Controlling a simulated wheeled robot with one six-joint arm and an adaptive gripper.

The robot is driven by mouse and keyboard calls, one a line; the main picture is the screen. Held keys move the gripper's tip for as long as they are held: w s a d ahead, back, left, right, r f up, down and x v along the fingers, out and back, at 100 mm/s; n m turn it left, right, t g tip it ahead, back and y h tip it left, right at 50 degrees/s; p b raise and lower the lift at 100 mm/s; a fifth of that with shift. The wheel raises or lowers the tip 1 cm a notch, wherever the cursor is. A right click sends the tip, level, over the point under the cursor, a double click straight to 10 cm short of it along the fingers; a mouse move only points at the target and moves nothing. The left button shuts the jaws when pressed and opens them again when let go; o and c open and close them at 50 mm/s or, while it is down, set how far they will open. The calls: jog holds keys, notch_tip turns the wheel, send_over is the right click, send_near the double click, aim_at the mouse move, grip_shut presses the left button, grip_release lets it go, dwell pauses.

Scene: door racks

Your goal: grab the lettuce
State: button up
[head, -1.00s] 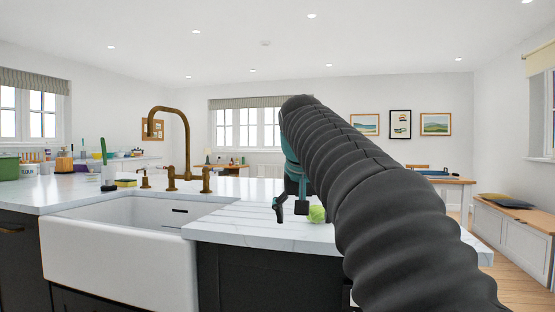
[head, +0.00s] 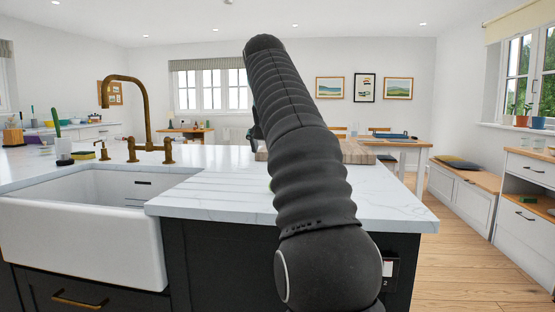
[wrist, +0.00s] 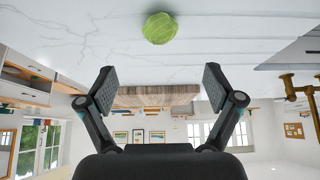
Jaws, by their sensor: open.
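The lettuce (wrist: 160,28) is a round, light green ball on the white marble counter (wrist: 60,38), near the top middle of the wrist view. In the head view my arm hides nearly all of it; only a thin bit of green shows at the arm's left edge. My gripper (wrist: 158,82) is open and empty in the wrist view, its two fingers spread wide. The lettuce is beyond the fingertips, between their lines and apart from them. In the head view my gripper is mostly hidden behind my arm.
A wooden board (head: 345,150) lies on the counter (head: 385,205) behind my arm. A white sink (head: 85,235) with a brass tap (head: 148,115) is at left. A bench (head: 465,180) stands at right. The counter to the right of my arm is clear.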

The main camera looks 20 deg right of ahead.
jog(key=x, duration=1.3)
jog(key=shift+w+f, duration=0.1)
jog(key=shift+f, duration=0.05)
jog(key=c, duration=1.2)
